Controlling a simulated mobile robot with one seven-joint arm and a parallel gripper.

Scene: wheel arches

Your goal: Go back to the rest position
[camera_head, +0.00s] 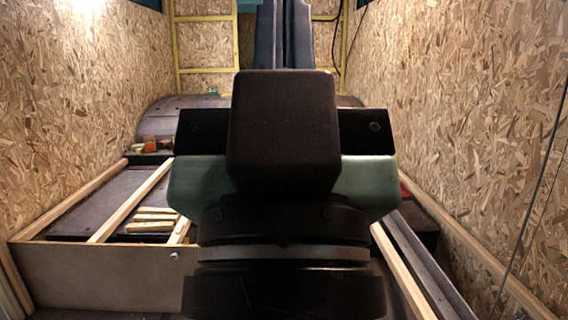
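My own dark arm and body parts fill the middle of the head view, with a black block in front and green parts on both sides. I cannot make out my gripper or its fingertips among them. Whatever lies straight behind these parts is hidden. No held object shows.
Chipboard walls rise at the left (75,110) and right (470,130). A wooden frame with slats (128,203) lies at the left, with short wood pieces (153,219) in it. Small items (150,145) sit by a dark arch (178,112). A beam (470,245) runs along the right.

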